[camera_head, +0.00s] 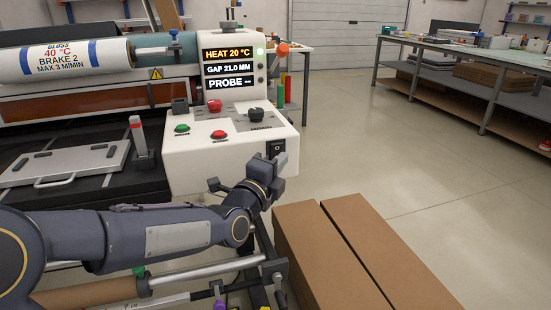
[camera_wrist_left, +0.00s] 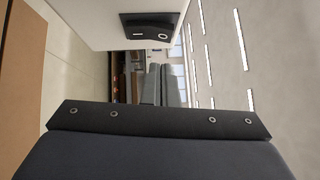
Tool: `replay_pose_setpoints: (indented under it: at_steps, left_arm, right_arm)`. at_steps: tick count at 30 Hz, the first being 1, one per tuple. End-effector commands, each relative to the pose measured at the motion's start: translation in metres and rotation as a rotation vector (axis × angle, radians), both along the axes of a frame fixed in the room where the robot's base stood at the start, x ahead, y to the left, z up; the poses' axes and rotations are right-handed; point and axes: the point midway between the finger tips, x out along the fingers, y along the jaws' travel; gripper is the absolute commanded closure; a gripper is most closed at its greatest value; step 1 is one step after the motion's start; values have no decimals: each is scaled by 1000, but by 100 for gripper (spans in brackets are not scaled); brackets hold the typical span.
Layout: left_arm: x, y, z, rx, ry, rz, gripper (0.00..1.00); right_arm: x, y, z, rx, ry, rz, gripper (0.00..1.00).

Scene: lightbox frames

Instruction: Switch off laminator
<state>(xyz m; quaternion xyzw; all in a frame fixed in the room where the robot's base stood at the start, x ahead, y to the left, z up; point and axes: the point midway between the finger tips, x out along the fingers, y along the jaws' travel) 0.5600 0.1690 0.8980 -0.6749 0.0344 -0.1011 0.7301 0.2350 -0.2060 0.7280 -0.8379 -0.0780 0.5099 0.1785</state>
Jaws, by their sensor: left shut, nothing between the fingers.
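The laminator (camera_head: 190,165) stands at the left, a white control box with a lit display (camera_head: 228,68) reading HEAT 20 °C, GAP 21.0 MM and PROBE. A black rocker switch (camera_head: 275,148) sits low on the right of its front face. In the left wrist view the switch (camera_wrist_left: 150,27) shows a dash mark and a ring mark; which side is pressed I cannot tell. My left gripper (camera_head: 281,163) is shut and empty, just in front of and below the switch and partly overlapping it. Its fingers (camera_wrist_left: 162,86) appear apart from the switch in the wrist view. My right gripper is out of view.
The box top carries a green button (camera_head: 182,128), a red button (camera_head: 219,135), a red knob (camera_head: 216,105) and a black knob (camera_head: 256,114). Long brown cartons (camera_head: 345,250) lie right of my left arm. A workbench (camera_head: 465,55) stands farther right, with open floor between.

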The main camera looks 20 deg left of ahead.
Motion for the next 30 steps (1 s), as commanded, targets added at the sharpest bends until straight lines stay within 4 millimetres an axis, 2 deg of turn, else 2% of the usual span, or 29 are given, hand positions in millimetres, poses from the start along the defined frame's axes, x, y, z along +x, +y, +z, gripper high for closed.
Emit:
replay_pose_setpoints:
  at_steps: [3,7,18,22,23,30]
  left_arm:
    - [13,10,0,1,1,3,100]
    - [19,14,2,1,1,1,100]
    - [21,16,3,-1,2,1,100]
    - [26,18,12,-32,49,0,100]
    - [25,18,6,-31,47,0,100]
    - [25,18,5,-29,44,0,100]
  right_arm:
    - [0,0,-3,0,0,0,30]
    - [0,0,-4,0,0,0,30]
    - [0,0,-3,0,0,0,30]
    - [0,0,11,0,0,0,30]
    - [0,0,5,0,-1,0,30]
    - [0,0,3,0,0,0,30]
